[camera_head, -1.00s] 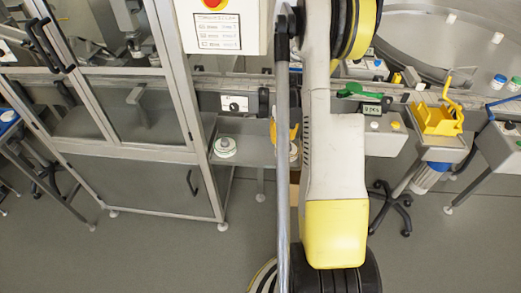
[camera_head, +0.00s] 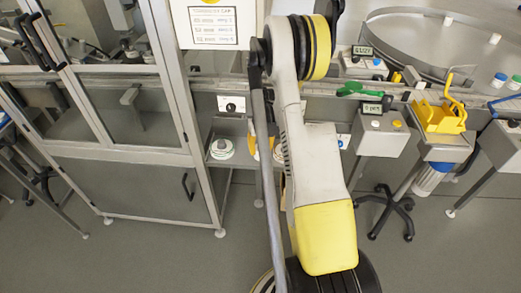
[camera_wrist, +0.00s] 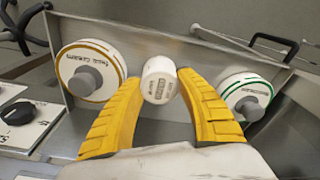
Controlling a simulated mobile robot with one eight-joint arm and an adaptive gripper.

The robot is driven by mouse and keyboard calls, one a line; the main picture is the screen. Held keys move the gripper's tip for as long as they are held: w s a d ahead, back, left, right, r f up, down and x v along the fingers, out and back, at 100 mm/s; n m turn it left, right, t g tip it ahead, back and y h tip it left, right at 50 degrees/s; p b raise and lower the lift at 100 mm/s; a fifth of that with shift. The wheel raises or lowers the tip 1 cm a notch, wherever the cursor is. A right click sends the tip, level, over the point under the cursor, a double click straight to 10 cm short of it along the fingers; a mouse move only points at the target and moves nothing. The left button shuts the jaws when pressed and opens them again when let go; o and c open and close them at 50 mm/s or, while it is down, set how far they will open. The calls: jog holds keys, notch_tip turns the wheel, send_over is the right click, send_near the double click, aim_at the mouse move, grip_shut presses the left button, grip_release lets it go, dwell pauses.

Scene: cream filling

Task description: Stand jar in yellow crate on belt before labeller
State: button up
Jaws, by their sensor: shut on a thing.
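A small white jar (camera_wrist: 158,84) with grey print sits between the two yellow fingertips of my gripper (camera_wrist: 159,80) in the wrist view. My gripper is shut on it. In the head view the jar is hidden and my arm covers most of the gripper. The yellow crate (camera_head: 438,118) with an upright handle stands on a small stand at the right, well apart from my gripper. The conveyor belt (camera_head: 225,84) runs across behind my arm. I cannot tell for sure which machine is the labeller.
A green-rimmed reel (camera_wrist: 245,95) and an orange-rimmed reel (camera_wrist: 90,70) flank the jar on a metal tray. A glazed cabinet (camera_head: 120,120) stands at left. A green scoop-like thing (camera_head: 362,90), a display box (camera_head: 380,130) and a round table (camera_head: 430,40) are at right.

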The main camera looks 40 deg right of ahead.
jog(key=shift+f, duration=0.15)
jog(key=o, duration=1.3)
jog(key=shift+c, duration=0.2)
